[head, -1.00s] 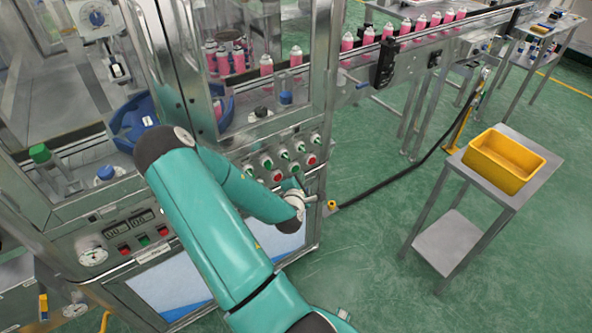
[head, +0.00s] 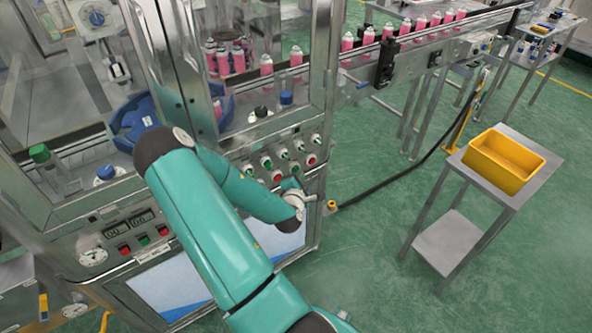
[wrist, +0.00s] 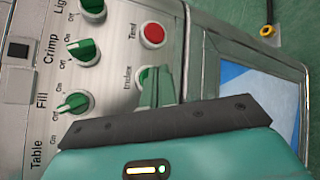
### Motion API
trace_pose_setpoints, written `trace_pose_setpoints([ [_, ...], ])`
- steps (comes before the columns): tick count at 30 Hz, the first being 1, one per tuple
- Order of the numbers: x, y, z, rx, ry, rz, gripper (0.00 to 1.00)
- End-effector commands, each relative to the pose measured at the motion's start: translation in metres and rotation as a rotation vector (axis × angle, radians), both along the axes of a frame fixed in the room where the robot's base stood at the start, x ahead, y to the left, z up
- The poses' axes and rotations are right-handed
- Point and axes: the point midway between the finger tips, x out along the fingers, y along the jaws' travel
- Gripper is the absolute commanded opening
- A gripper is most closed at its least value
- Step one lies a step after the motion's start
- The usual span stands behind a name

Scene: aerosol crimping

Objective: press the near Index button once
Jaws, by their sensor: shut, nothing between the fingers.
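The near control panel (wrist: 110,75) fills the left of the wrist view, with a label reading Index. The green Index button (wrist: 143,75) is partly hidden behind my fingers. My gripper (wrist: 160,72) is shut and empty, with its fingertips over the button. I cannot tell whether they touch it. A red button (wrist: 152,35) sits beside it on the panel. In the head view, my gripper (head: 294,186) is at the machine's panel, and my arm hides part of that area.
Green selector knobs (wrist: 85,50) line the panel beside the buttons. A second panel with red and green buttons (head: 143,240) is at the left. A yellow bin (head: 503,160) stands on a side table. A conveyor (head: 430,38) carries pink cans.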

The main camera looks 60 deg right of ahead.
Motion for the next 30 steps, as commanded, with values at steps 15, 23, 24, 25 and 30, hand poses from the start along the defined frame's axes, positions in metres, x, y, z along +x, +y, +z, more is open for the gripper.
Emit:
trace_pose_setpoints([
  [15,0.0058,-0.003,0.0001,-0.001,0.0,0.001,0.0],
  [23,0.0078,-0.0041,0.0002,-0.001,0.0,0.001,0.0],
  [24,0.0082,-0.0043,0.0002,-0.001,0.0,0.001,0.0],
  [25,0.0084,-0.0045,0.0002,-0.001,0.0,0.001,0.0],
  [30,0.01,-0.0053,0.0001,-0.001,0.0,-0.001,0.0],
])
